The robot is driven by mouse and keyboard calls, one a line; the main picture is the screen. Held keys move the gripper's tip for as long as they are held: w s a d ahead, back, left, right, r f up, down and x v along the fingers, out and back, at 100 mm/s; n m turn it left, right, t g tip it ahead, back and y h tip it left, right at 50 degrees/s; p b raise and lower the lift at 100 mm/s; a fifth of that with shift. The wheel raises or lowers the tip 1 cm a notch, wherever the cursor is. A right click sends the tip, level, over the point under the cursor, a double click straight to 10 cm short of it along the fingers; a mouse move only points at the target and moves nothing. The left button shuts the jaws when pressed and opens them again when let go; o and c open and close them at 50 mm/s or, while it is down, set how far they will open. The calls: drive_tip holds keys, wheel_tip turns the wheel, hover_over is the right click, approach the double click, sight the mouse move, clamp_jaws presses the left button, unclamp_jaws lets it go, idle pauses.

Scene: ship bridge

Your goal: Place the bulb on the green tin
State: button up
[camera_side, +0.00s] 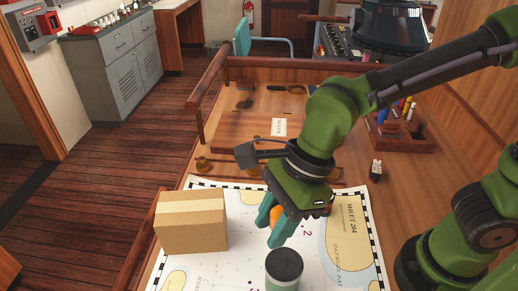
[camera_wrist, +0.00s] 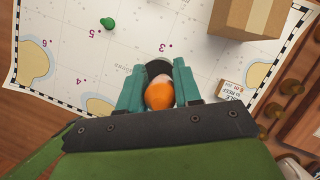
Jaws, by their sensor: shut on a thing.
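The bulb (camera_side: 275,213) is orange and sits between the teal fingers of my gripper (camera_side: 270,228), which is shut on it above the chart. In the wrist view the bulb (camera_wrist: 160,93) shows orange with a paler end, between both fingers (camera_wrist: 159,96). The green tin (camera_side: 283,273) stands upright on the chart at the bottom of the side view, with a dark lid and a pale band. Its dark top (camera_wrist: 158,67) shows just beyond the bulb in the wrist view, partly hidden. The bulb is apart from the tin in the side view.
A cardboard box (camera_side: 191,222) stands on the chart (camera_side: 238,240) to the left; it also shows in the wrist view (camera_wrist: 248,15). A green pin (camera_wrist: 107,22) is on the chart. A wooden rack (camera_side: 405,135) with markers stands at the back right. Brass pieces (camera_side: 203,163) lie behind the chart.

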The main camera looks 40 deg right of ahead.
sight(271, 270)
drive_tip(key=shift+s+d+f, duration=0.25)
drive_tip(key=shift+s+f, duration=0.65)
drive_tip(key=shift+f, duration=0.3)
drive_tip(key=shift+w+f, duration=0.1)
drive_tip(key=shift+f, duration=2.3)
drive_tip(key=shift+f, duration=0.1)
drive_tip(key=o, duration=1)
